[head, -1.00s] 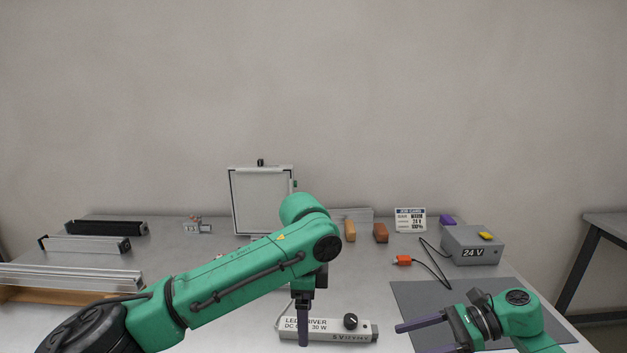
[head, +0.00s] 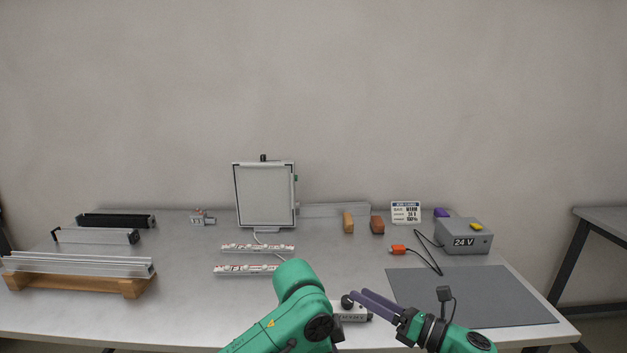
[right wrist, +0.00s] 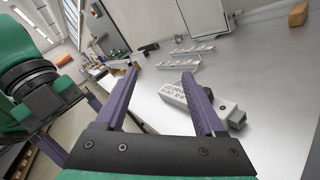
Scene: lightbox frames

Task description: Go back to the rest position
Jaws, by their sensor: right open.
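My right gripper (head: 356,298) reaches in from the lower right in the head view, its purple fingers pointing up and left. In the right wrist view the fingers (right wrist: 159,75) are apart with nothing between them. The grey-white LED driver (head: 352,316) with its black knob lies on the table by these fingers, partly hidden by my arms. It also shows in the right wrist view (right wrist: 196,101), beyond and beside the right finger; I cannot tell if they touch. My left arm's green elbow stands at the bottom centre in the head view; its gripper does not show.
A framed panel (head: 265,197) stands at the back, two LED strips (head: 258,248) before it. A grey mat (head: 480,300) lies bare at right, a 24 V box (head: 463,238) behind it. Metal profiles (head: 80,264) lie on the left. The front left tabletop is clear.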

